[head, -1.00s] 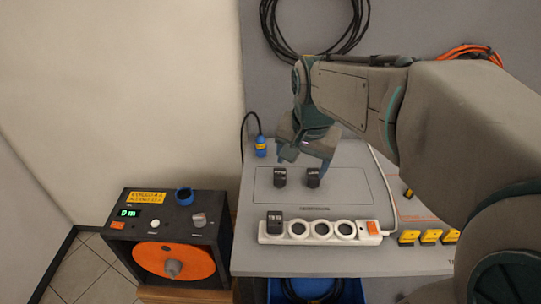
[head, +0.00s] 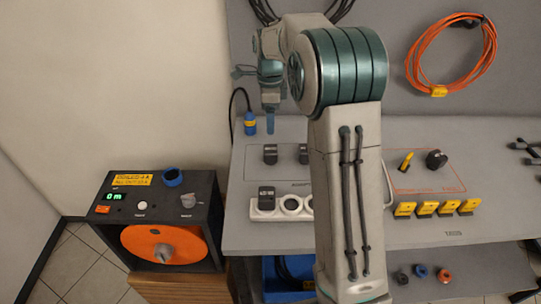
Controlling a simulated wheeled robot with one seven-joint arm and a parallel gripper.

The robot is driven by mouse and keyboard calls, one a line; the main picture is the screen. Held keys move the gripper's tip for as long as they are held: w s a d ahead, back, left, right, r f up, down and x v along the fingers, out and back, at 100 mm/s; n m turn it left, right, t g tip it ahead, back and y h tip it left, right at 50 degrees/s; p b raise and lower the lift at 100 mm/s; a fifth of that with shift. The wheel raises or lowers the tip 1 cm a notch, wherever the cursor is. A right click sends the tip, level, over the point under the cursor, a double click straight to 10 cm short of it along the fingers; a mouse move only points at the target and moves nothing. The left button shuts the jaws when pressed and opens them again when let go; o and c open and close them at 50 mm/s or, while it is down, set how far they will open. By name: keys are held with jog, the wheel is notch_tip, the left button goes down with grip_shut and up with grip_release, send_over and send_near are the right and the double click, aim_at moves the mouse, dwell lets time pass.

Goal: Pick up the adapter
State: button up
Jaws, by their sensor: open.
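Two small black adapters stand on the grey bench inside a marked outline, a left one (head: 270,154) and a right one (head: 303,153). The right one is close to my arm's edge in the picture. A third black adapter (head: 266,197) with a pale label sits on the left end of the white power strip (head: 292,206). My gripper (head: 270,124) is open and empty, pointing down above the back of the bench. It appears behind the left adapter and apart from it. Its fingers are seen nearly edge-on.
A blue plug (head: 250,126) on a black cable is just left of my gripper. A black reel box (head: 155,215) with an orange disc stands left of the bench. My arm hides the strip's right part.

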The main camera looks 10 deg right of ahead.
aim_at(271, 148)
notch_tip(271, 148, down, 12)
jog(key=shift+s+f+p, duration=0.1)
jog(key=shift+f+p, duration=0.1)
jog(key=shift+p, duration=0.65)
jog(key=c, duration=1.1)
